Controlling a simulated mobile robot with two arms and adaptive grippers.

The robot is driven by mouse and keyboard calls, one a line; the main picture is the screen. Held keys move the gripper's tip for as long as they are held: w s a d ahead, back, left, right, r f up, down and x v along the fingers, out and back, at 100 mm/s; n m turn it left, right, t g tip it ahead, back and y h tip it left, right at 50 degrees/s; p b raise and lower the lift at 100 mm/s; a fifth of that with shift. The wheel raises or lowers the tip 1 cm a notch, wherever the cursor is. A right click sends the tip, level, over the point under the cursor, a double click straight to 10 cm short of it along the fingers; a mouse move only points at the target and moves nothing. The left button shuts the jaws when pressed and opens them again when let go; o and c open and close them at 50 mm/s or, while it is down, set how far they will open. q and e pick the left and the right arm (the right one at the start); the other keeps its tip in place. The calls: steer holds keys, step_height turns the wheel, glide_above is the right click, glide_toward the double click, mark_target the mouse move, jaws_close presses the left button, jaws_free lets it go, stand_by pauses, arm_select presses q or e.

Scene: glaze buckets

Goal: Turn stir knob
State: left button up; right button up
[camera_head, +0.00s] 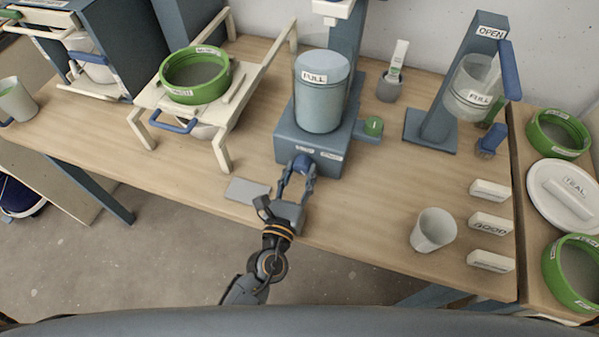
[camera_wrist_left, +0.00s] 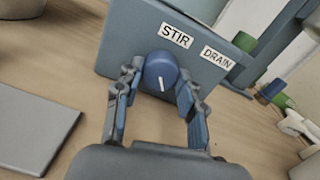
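The stir knob (camera_wrist_left: 160,70) is a round blue knob with a short white mark near its lower edge, on the front of a blue-grey box under the STIR label (camera_wrist_left: 175,35). In the head view the knob (camera_head: 302,162) sits low on the box front (camera_head: 335,168), below a grey-blue bucket labelled FULL (camera_head: 322,98). My left gripper (camera_head: 298,174) reaches it from the front, fingers on either side. In the left wrist view the gripper (camera_wrist_left: 158,76) looks open, with fingertips close beside the knob; contact is unclear. My right gripper is not in view.
A flat grey plate (camera_head: 247,191) lies left of my gripper. A white cup (camera_head: 433,230) and white blocks (camera_head: 489,222) stand to the right.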

arm_select(q)
steer(key=c, duration=0.5)
steer(key=shift+n, duration=0.4)
steer(key=n+b, duration=0.1)
steer(key=n, duration=0.2)
steer(key=shift+n+b, duration=0.3)
steer(key=n+b, duration=0.1)
steer(key=n, duration=0.3)
steer(key=shift+n+b, duration=0.3)
steer(key=shift+b, duration=0.1)
steer(key=n+b, duration=0.1)
steer(key=n, duration=0.3)
steer(key=shift+r+n+g+b, duration=0.1)
steer(key=shift+n+g+b, duration=0.25)
steer(key=shift+n, duration=1.55)
